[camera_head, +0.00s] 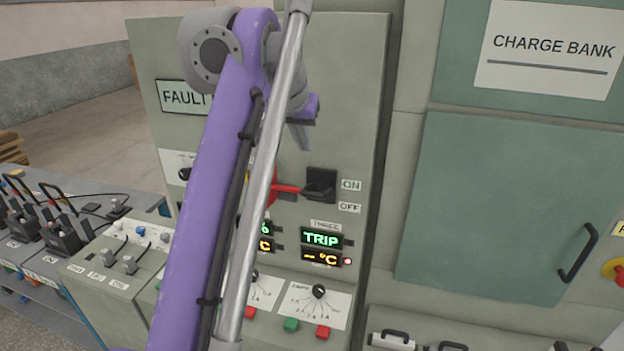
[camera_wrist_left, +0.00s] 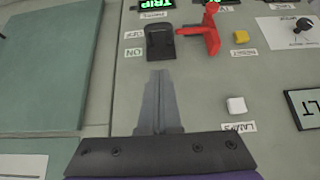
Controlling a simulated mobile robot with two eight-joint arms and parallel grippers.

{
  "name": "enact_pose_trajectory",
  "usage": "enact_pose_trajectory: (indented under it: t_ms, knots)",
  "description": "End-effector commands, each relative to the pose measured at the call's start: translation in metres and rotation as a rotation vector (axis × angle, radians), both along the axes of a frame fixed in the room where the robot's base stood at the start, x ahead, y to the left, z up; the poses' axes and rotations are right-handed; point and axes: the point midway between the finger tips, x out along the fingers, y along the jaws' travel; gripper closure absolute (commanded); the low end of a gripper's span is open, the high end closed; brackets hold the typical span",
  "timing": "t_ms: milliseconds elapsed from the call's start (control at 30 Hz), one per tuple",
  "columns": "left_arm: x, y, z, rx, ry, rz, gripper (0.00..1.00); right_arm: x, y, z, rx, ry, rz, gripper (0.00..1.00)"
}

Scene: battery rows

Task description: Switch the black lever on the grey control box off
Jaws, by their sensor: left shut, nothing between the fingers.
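A black lever (camera_head: 320,184) is mounted on the front of the grey control box (camera_head: 345,90), beside an ON label (camera_head: 351,185) and an OFF label (camera_head: 349,208) below it. It also shows in the left wrist view (camera_wrist_left: 160,42), where the picture is upside down. My left gripper (camera_head: 302,140) is shut and empty in front of the panel, above the lever. In the wrist view its fingertips (camera_wrist_left: 158,76) point toward the lever and look apart from it. My right gripper is not in view.
A red handle (camera_wrist_left: 209,40) sits close beside the lever. Lit displays (camera_head: 321,238) and a rotary knob (camera_head: 319,291) lie below it. A teal door (camera_head: 490,210) is at the right. Benches with several black-handled switches (camera_head: 66,232) stand at the left.

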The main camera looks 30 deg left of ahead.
Motion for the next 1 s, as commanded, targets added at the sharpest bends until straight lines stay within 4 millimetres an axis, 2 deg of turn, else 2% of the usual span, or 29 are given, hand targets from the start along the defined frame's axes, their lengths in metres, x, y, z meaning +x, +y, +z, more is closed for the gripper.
enact_pose_trajectory:
  t_ms: [233,367,800,1000]
  knots:
    - [0.001,0.000,-0.002,0.000,0.001,0.000,1.00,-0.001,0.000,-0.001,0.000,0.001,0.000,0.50]
    - [0.007,0.002,-0.013,0.000,0.002,-0.001,1.00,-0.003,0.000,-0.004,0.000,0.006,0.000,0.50]
    - [0.057,0.014,-0.086,-0.001,0.003,0.000,1.00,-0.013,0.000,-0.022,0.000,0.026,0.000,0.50]
    - [0.051,0.013,-0.114,0.000,0.002,0.000,1.00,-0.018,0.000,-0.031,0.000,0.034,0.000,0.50]
